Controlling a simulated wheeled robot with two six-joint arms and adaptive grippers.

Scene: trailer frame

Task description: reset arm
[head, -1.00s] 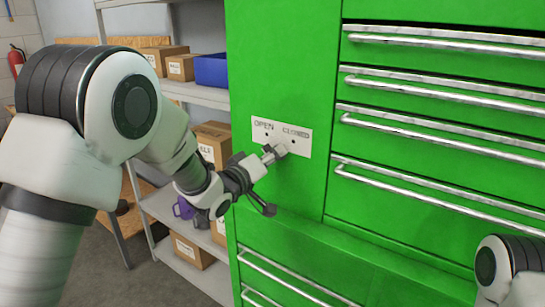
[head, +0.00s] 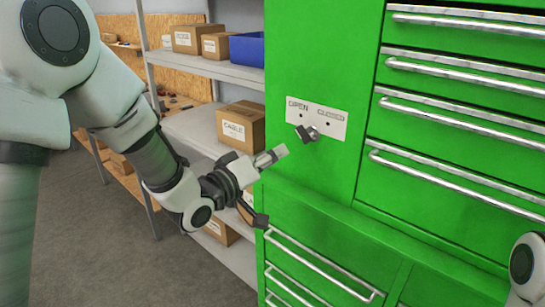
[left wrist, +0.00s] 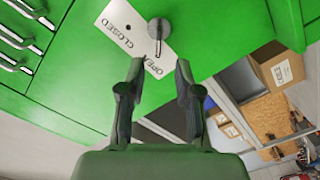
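My left gripper (head: 272,186) is open and empty, left of and below the small metal knob (head: 307,133) on the green cabinet (head: 330,50). In the left wrist view my left gripper (left wrist: 160,68) shows its two fingers spread apart, with the knob (left wrist: 158,28) beyond the tips and nothing between them. A white plate (head: 330,122) marked OPEN and CLOSED sits behind the knob. The knob lies near the plate's lower edge, between the two words. Only a part of my right arm shows at the lower right of the head view; its gripper is out of sight.
A metal shelf (head: 205,68) with cardboard boxes (head: 240,127) and a blue bin (head: 250,47) stands left of the cabinet, behind my left arm. Drawers with long handles (head: 455,115) fill the cabinet's right side. Grey floor (head: 105,220) is open at the lower left.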

